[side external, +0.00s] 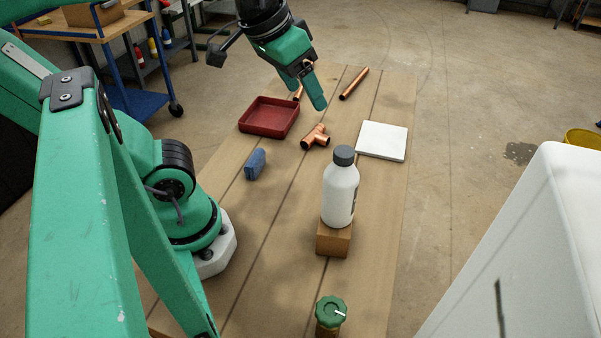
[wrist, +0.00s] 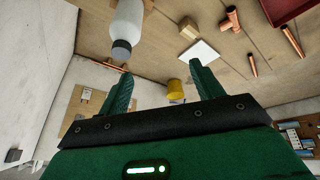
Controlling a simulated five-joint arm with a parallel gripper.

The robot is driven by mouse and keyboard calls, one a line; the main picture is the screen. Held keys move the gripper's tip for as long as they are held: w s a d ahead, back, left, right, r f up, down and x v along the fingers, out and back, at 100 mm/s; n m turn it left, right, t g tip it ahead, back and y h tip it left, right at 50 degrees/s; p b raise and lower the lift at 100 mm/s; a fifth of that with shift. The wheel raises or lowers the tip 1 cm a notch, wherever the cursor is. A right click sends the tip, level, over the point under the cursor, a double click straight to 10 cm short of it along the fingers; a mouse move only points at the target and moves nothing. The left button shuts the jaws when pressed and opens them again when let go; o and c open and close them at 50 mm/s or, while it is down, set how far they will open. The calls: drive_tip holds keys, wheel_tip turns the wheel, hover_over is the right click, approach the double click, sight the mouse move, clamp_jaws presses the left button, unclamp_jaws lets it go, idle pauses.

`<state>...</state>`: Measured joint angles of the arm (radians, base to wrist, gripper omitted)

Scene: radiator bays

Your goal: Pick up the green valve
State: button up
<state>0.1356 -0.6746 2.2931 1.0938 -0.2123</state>
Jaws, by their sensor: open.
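The green valve (side external: 331,311) stands at the near end of the wooden table in the side view. It has a round ridged green knob with a pale mark on top and a brass-coloured body below, cut off by the picture's bottom edge. I do not see it in the wrist view. My gripper (side external: 304,96) is open above the far part of the table, well away from the valve. In the wrist view my gripper (wrist: 160,69) shows two spread green fingers with nothing held between them.
A white bottle (side external: 341,190) stands on a wooden block (side external: 334,239) between my gripper and the valve. Table beside the valve is clear.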

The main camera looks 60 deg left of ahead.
drive_tip(key=s+d+n+g, duration=0.3)
drive_tip(key=s+d, duration=0.1)
drive_tip(key=d, duration=0.8)
drive_tip(key=s+d+n+g, duration=0.2)
drive_tip(key=s+d+n, duration=0.15)
drive_tip(key=d, duration=0.95)
drive_tip(key=shift+y, duration=0.3)
wheel_tip(320, 180, down, 18)
drive_tip(key=shift+f, duration=0.25)
drive_tip(key=shift+s+f, duration=0.1)
drive_tip(key=shift+f, duration=4.1)
drive_tip(key=shift+m, duration=0.25)
drive_tip(key=c, duration=1.4)
drive_tip(key=shift+r, duration=0.25)
drive_tip(key=shift+r, duration=4.85)
